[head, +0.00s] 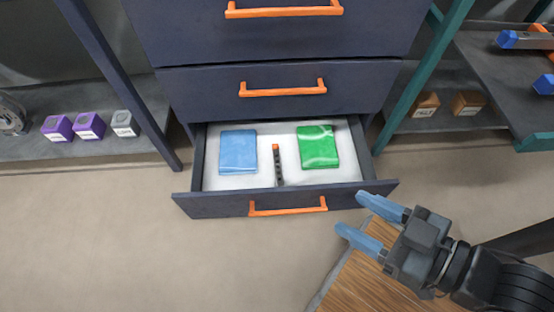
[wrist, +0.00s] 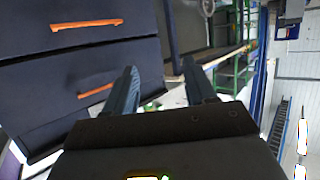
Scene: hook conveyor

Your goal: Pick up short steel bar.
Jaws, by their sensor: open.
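A narrow dark bar with an orange end (head: 277,168) lies in the open bottom drawer (head: 230,205), between a blue folded cloth-like item (head: 238,152) and a green one (head: 318,147). It is the only bar-like thing I see in the drawer; I cannot tell its material. My gripper (head: 350,212) is open and empty, with blue fingers. It is to the right of the drawer's front, apart from the bar. In the wrist view my gripper (wrist: 160,66) also shows open, with a bit of green and white beyond the fingers; the bar is not visible there.
Closed drawers with orange handles (head: 283,88) stand above the open one. A left shelf holds purple boxes (head: 89,126) and a grey box (head: 124,124). A right shelf holds brown boxes (head: 426,104). A wooden surface (head: 370,280) lies under my gripper. The floor at left is clear.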

